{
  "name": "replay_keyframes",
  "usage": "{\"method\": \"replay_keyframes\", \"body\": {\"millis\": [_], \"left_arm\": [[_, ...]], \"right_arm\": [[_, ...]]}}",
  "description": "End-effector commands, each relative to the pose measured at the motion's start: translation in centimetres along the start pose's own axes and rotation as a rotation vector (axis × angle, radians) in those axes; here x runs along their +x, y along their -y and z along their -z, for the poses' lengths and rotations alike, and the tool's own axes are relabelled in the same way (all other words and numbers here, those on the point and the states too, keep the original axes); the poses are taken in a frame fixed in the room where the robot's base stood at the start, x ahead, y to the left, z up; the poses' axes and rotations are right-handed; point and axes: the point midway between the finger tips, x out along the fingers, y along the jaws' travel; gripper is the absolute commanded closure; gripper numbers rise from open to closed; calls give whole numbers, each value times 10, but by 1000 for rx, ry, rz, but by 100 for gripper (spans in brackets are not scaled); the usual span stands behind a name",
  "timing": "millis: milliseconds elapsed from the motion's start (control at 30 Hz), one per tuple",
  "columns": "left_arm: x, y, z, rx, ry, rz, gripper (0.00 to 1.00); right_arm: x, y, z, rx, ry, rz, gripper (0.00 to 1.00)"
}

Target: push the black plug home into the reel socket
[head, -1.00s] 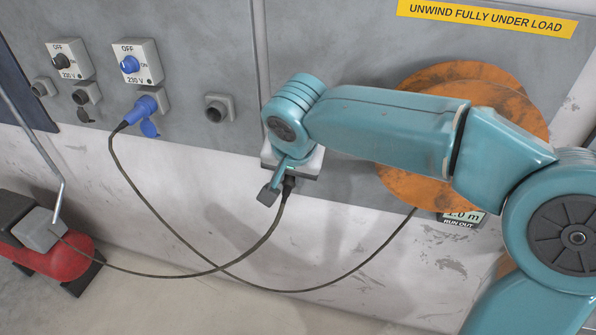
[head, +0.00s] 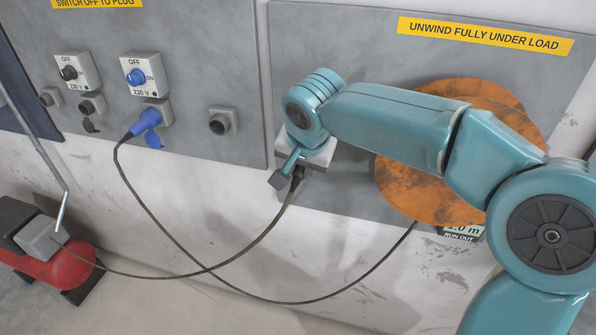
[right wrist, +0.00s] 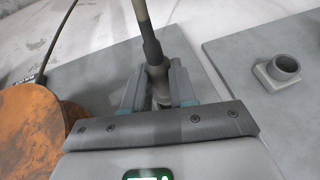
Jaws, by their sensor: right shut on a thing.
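My right gripper (right wrist: 157,92) is shut on the black plug (right wrist: 156,72), with one finger on each side of it in the right wrist view. In the head view the plug (head: 297,175) shows just below my teal wrist, with its cable hanging down from it. The reel socket is mostly hidden behind my wrist and gripper, so I cannot tell how deep the plug sits. My left gripper is not in view.
The orange reel (head: 430,185) stands right of the plug, partly behind my arm. On the left panel are an empty grey socket (head: 222,121), a blue plug (head: 146,122) and switches. A red machine (head: 60,265) sits at lower left.

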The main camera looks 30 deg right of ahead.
Motion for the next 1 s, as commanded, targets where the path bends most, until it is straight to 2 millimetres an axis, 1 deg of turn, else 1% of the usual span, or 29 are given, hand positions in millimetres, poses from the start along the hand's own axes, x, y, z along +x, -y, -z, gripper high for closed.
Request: {"method": "replay_keyframes", "body": {"millis": [100, 300, 1000], "left_arm": [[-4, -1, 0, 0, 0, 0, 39], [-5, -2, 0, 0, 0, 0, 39], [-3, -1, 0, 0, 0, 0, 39]], "right_arm": [[3, 0, 8, 0, 0, 0, 100], [5, -2, 14, 0, 0, 0, 100], [5, -2, 14, -1, -1, 1, 100]]}}
